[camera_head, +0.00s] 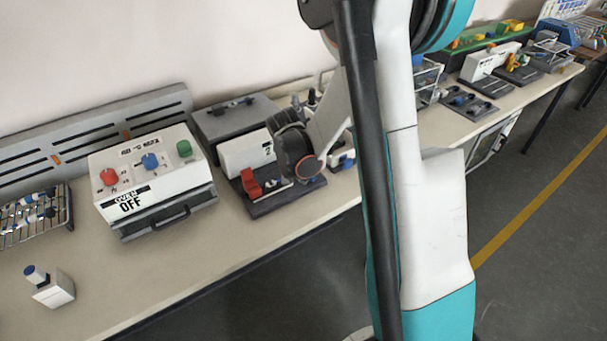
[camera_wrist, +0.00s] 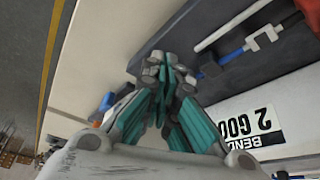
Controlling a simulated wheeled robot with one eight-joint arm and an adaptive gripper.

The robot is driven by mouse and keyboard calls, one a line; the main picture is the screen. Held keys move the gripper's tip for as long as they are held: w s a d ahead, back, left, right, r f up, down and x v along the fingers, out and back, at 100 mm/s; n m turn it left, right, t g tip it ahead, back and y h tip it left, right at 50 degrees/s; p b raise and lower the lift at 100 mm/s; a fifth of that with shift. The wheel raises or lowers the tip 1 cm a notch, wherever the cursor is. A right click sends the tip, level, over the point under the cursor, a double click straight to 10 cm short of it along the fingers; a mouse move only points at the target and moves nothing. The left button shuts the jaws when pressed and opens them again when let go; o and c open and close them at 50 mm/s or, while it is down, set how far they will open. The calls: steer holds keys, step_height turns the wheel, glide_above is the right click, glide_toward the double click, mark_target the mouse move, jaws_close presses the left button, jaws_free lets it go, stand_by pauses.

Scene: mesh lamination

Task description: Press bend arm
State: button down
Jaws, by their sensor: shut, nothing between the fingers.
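A red part (camera_head: 251,183) stands at the left of the base. In the wrist view a blue and white bar (camera_wrist: 228,58) lies along the dark base, right of my fingertips. I cannot tell which part is the bend arm. My gripper (camera_wrist: 160,65) is shut and empty, its tips by the dark base's edge; contact is unclear. My arm hides it in the head view.
A white oven box (camera_head: 150,180) reading "OFF" stands left of the station. A small white block with a blue knob (camera_head: 52,290) and a wire rack (camera_head: 35,218) are farther left. A dark grey box (camera_head: 235,117) is behind. More stations stand at the right.

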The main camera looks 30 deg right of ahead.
mark_target(314, 176)
steer(key=shift+s+d+n+t, duration=0.25)
steer(key=shift+d+n, duration=0.45)
steer(key=shift+n, duration=0.4)
steer(key=d+n, duration=0.1)
steer(key=n, duration=0.1)
steer(key=d+n+t+y+b, duration=0.1)
steer(key=shift+w+n+y, duration=0.1)
steer(key=shift+n+y, duration=0.2)
steer(key=shift+n, duration=0.1)
steer(key=d+n, duration=0.1)
steer(key=n, duration=0.1)
steer(key=w+d+n+y, duration=0.1)
steer(key=n, duration=0.1)
steer(key=shift+d+t, duration=0.15)
steer(key=shift+t, duration=0.2)
steer(key=shift+w+d+b, duration=0.35)
steer(key=shift+w+d, duration=0.15)
